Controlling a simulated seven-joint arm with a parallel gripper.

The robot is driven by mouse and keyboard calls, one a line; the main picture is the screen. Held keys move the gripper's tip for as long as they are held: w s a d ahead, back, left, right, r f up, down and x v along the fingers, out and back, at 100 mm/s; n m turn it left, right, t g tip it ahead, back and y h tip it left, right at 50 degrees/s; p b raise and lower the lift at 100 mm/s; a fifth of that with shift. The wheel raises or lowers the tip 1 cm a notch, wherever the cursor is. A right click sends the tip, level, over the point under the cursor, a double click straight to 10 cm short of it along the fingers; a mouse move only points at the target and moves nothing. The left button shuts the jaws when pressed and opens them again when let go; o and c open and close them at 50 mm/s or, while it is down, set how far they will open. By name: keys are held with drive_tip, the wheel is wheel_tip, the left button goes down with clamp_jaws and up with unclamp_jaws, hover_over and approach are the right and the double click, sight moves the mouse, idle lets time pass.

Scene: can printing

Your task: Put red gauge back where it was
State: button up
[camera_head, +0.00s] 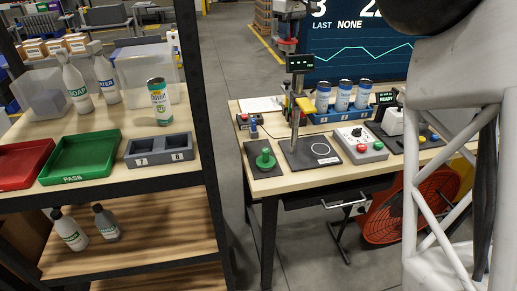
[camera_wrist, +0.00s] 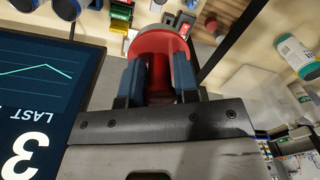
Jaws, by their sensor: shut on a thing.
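In the wrist view, my gripper (camera_wrist: 158,75) is shut on the red gauge (camera_wrist: 160,43), with one blue finger on each side of it. The gauge has a wide round red disc beyond the fingertips and a narrower red body between them. It is held up, clear of the bench. The head view shows my pale arm at the right, but neither the gripper tips nor the red gauge can be made out there. A green gauge (camera_head: 265,158) stands upright on a dark pad (camera_head: 262,170) at the bench's left front.
A shelf at left holds a green tray (camera_head: 80,157), red tray (camera_head: 22,163), grey two-slot block (camera_head: 160,150) and can (camera_head: 159,101).

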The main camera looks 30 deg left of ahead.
drive_tip(key=s+a+f+n, duration=0.1)
drive_tip(key=s+a+f, duration=0.8)
drive_tip(key=s+f, duration=0.15)
drive_tip(key=s+d+f+m, duration=0.1)
drive_tip(key=d+f, duration=0.2)
drive_tip(key=f, duration=0.3)
drive_tip(key=d+f+m, duration=0.2)
drive_tip(key=f, duration=0.5)
drive_tip(key=shift+s+d, duration=0.35)
drive_tip(key=shift+d, duration=0.05)
drive_tip(key=shift+f, duration=0.15)
drive_tip(key=shift+f, duration=3.1)
drive_tip(key=shift+f, duration=0.1)
drive_tip(key=shift+f, duration=1.75)
drive_tip(key=shift+f, duration=0.15)
